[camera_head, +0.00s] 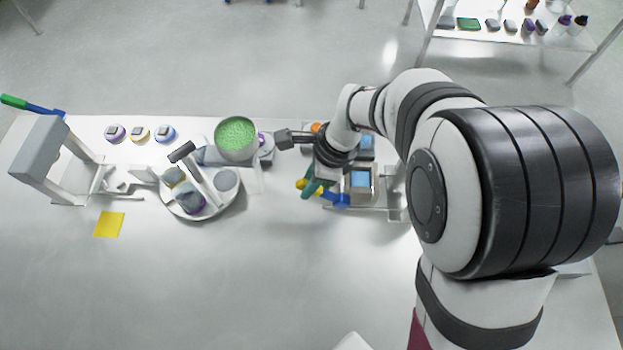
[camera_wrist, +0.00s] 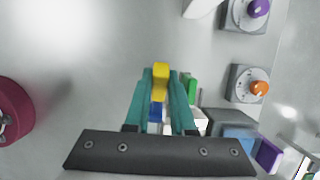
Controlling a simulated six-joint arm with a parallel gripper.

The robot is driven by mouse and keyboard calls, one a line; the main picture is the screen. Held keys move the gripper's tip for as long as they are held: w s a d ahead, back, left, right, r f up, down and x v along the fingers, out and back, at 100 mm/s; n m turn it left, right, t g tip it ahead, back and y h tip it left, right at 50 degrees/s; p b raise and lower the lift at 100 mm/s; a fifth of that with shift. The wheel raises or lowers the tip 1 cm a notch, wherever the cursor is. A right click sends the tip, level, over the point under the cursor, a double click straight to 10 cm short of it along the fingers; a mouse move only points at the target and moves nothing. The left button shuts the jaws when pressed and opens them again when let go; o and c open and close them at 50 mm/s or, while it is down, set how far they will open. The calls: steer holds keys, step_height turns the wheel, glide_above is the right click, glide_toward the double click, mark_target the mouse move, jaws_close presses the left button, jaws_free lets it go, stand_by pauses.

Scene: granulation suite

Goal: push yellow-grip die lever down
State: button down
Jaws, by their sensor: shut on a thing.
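The yellow grip (camera_wrist: 160,78) of the die lever sits between the two teal fingers of my gripper (camera_wrist: 161,88) in the wrist view. The fingers are closed on its sides. A blue part of the lever (camera_wrist: 155,114) shows below the grip, between the fingers. In the head view the yellow grip (camera_head: 300,184) shows as a small patch at the left of my gripper (camera_head: 308,186), with a blue piece (camera_head: 336,199) to its right. My arm and wrist hide much of the machine there, and the lever's tilt is hard to tell.
A green bar (camera_wrist: 190,87) stands close to the right finger. Knob boxes with an orange knob (camera_wrist: 259,88) and a purple knob (camera_wrist: 258,8) lie farther right.

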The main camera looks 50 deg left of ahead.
steer(key=f+t+h, duration=0.1)
steer(key=s+a+f+t+h, duration=0.1)
steer(key=shift+s+a+f+t+h, duration=0.2)
steer(key=shift+f+t+h, duration=0.05)
steer(key=shift+t+h, duration=0.05)
steer(key=shift+s+a+f+t+h, duration=0.15)
steer(key=shift+f+t+h, duration=0.4)
steer(key=shift+f+t, duration=0.05)
steer(key=shift+s+a+f+t+h, duration=0.1)
steer(key=shift+a+f+t+h, duration=0.05)
steer(key=shift+f+t+h, duration=0.45)
steer(key=c, duration=0.8)
jaws_free()
steer(key=shift+o, duration=0.2)
